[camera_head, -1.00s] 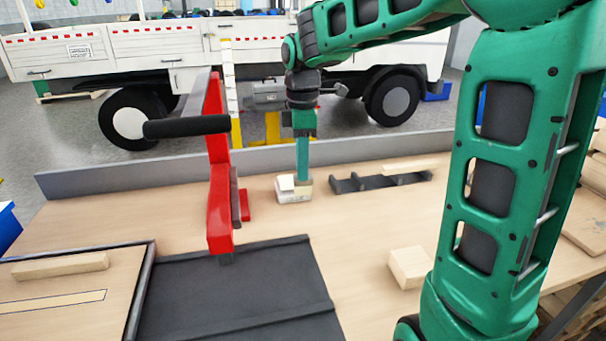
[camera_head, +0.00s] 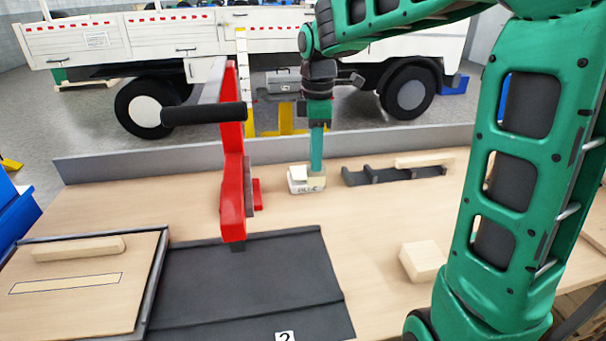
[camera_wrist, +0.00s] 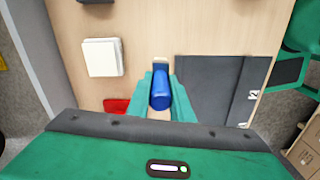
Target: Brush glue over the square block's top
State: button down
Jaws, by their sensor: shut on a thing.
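The square block (camera_head: 422,262) is pale wood and sits on the bench right of the dark mat, beside my arm's lower part. I cannot make it out in the wrist view. My gripper (camera_wrist: 161,90) is shut on a blue handle, taken as the glue brush (camera_wrist: 160,92), between its green fingers. The brush's lower end is mostly hidden. In the head view my gripper (camera_head: 317,150) points down and overlaps a small white lettered pot (camera_head: 298,186). In the wrist view the pot (camera_wrist: 101,58) lies up and left of the fingers, apart from them.
A red lever press (camera_head: 232,190) with a black handle stands left of the pot. A dark rack (camera_head: 360,179) with a wooden strip is to the right. A dark mat (camera_head: 245,285) and a framed board (camera_head: 75,300) lie nearer. Bench around the block is clear.

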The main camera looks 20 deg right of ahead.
dwell(0.4)
jog(key=w+d+r+t+y, duration=0.1)
jog(key=w+d+t, duration=0.3)
jog(key=w, duration=0.8)
jog(key=shift+w+f, duration=0.15)
jog(key=shift+f, duration=2.65)
jog(key=shift+f, duration=1.1)
notch_tip(320, 180, up, 7)
dwell(0.8)
dwell(0.6)
